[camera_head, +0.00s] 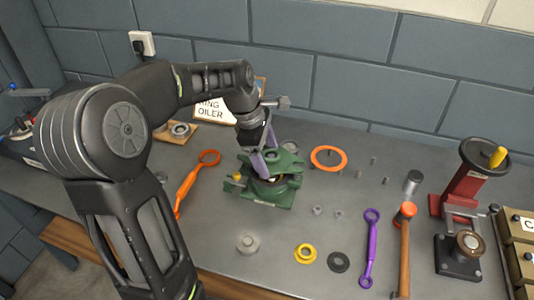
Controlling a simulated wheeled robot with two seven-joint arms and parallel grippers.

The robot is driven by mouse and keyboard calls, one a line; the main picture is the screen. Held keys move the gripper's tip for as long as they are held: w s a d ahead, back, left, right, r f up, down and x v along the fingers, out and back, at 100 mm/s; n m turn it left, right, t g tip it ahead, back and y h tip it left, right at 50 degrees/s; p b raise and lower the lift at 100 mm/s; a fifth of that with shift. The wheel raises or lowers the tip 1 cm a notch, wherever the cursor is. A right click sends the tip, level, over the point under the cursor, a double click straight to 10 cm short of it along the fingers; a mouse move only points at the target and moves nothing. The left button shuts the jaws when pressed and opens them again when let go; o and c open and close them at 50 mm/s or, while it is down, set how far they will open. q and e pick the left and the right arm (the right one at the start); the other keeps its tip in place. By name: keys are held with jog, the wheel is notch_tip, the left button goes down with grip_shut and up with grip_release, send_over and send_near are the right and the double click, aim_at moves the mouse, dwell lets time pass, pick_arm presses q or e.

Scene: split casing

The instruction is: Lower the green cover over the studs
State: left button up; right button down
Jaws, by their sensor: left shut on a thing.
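My left gripper (263,168) reaches down from above with its pale purple fingers, shut on the green cover (286,162). The green cover is over the green lower casing (268,198), which rests on the bench. A dark gap with a round part inside shows between the two at the front. The studs are too small or hidden to make out clearly, and I cannot tell whether the cover touches them. My right gripper is not in view.
An orange wrench (190,186) lies left of the casing, and an orange ring (328,158) lies behind right. A grey round part (246,244), a yellow ring (305,253), a black ring (339,262), a purple wrench (370,246) and a hammer (404,244) lie in front and right.

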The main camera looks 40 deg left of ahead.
pick_arm(q)
jog(key=shift+f+b, duration=1.15)
jog(key=shift+f, duration=0.7)
jog(key=shift+f, duration=0.1)
jog(key=o, duration=1.8)
jog(key=shift+c, duration=0.2)
jog(key=o, duration=0.4)
jog(key=shift+f, duration=0.15)
